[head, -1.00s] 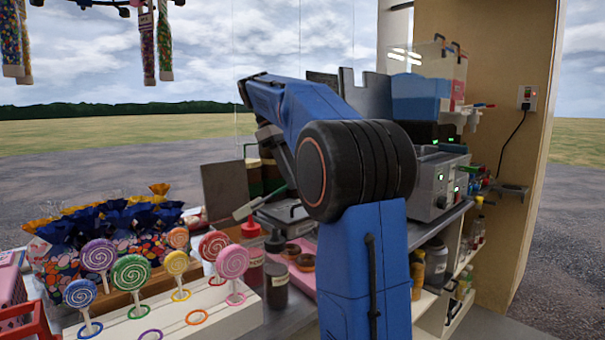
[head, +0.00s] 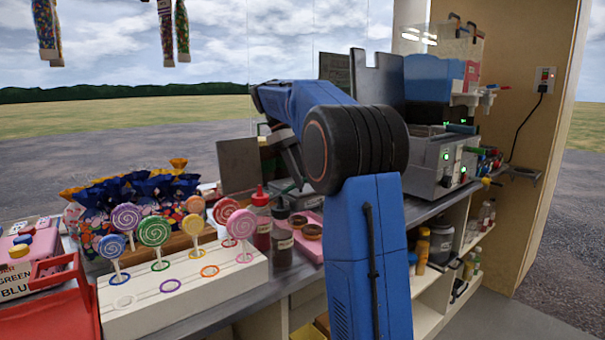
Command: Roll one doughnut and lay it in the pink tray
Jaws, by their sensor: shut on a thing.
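The pink tray (head: 311,248) lies on the counter just left of my arm, with its right part hidden behind the arm. Two brown doughnuts, a back one (head: 298,220) and a front one (head: 312,231), sit at the tray. My arm reaches out over the counter and bends down behind its own black joint. My gripper is hidden behind this arm, so its jaws and anything in them do not show. A small pale, flat piece (head: 286,188) shows below the wrist; I cannot tell what it is.
A red-capped bottle (head: 261,220) and dark jars (head: 282,235) stand left of the tray. A white lollipop stand (head: 190,285) fills the counter's near left, with wrapped sweets behind. A steel machine (head: 437,165) stands on the right. A grey panel (head: 238,165) stands upright at the back.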

